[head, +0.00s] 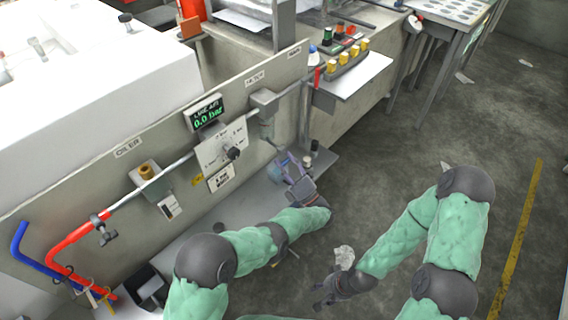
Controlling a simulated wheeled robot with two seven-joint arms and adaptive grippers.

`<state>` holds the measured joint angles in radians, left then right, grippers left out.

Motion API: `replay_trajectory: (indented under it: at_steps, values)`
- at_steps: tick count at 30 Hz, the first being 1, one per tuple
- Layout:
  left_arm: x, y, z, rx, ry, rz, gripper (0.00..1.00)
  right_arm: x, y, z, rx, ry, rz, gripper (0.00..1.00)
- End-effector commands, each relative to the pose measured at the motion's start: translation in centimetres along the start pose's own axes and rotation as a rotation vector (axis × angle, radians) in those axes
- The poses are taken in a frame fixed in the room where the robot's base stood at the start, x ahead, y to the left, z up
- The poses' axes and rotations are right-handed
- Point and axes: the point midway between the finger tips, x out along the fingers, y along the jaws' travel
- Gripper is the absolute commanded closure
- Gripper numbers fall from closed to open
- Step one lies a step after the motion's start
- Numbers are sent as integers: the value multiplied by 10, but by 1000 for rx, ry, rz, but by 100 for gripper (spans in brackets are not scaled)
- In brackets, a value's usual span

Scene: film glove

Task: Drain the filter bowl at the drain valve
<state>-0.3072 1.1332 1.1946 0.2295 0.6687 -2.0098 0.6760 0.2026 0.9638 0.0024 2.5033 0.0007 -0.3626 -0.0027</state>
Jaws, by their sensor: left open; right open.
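The filter unit has a grey head (264,101) on the pipe along the grey panel. Its filter bowl (267,128) hangs below the head. My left gripper (281,164) is just below and right of the bowl, open. Whether it touches the drain valve is too small to tell, and the valve itself is not clearly visible. My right gripper (322,290) is low over the floor at the bottom middle, open, away from the panel. The display (206,112) on the panel reads 0.0 bar.
A white plate with a dark knob (233,153) sits left of the filter. A shelf with yellow and red parts (346,62) juts out upper right. Open floor lies to the right.

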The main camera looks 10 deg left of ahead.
Motion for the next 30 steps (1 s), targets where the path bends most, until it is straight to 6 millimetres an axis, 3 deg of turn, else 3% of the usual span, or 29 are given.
replay_trajectory:
  at_steps: [21,30]
  values:
    - [46,69,-2,-1,-1,0,52,0,0,0,0,0,0,52]
    - [54,82,-3,0,-1,0,52,0,0,0,0,0,0,52]
